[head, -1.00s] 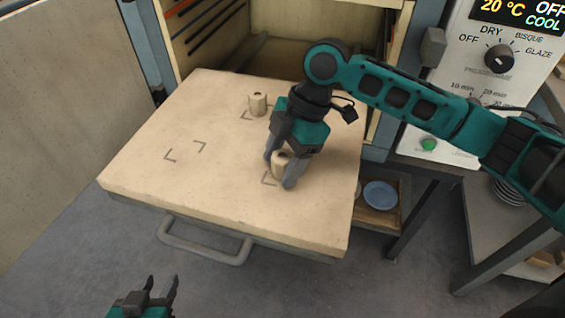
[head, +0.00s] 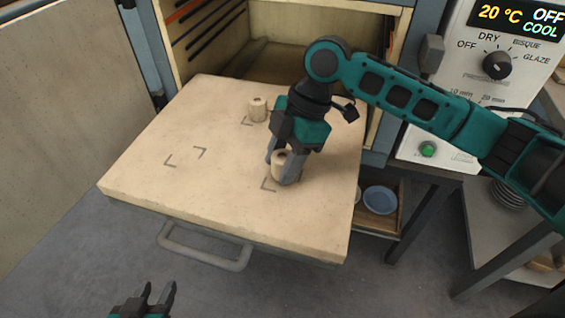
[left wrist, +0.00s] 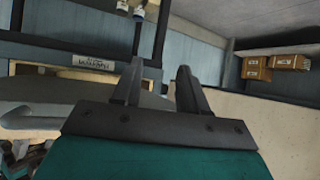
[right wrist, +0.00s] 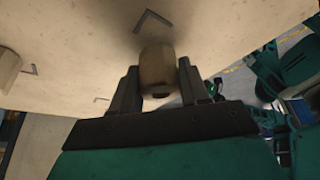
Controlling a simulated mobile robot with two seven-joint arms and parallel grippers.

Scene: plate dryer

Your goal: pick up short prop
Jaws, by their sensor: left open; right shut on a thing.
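A short beige cylindrical prop with a hole in its top (head: 284,164) stands at the right of the pale pull-out shelf (head: 225,215). My right gripper (head: 283,174) points down and is shut on this prop. In the right wrist view the prop (right wrist: 157,68) sits between the two fingers; whether it touches the shelf is hard to tell. A second similar prop (head: 257,109) stands further back on the shelf, and part of one shows at the left of the right wrist view (right wrist: 8,70). My left gripper (head: 157,296) is open and empty, in front of the shelf's near edge.
Dark corner marks (head: 186,157) outline a bare spot on the shelf's left. A grey handle (head: 205,254) runs along the shelf's front. The open chamber (head: 290,62) lies behind. A control panel (head: 490,65) stands at the right, with a blue plate (head: 380,199) below on a lower shelf.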

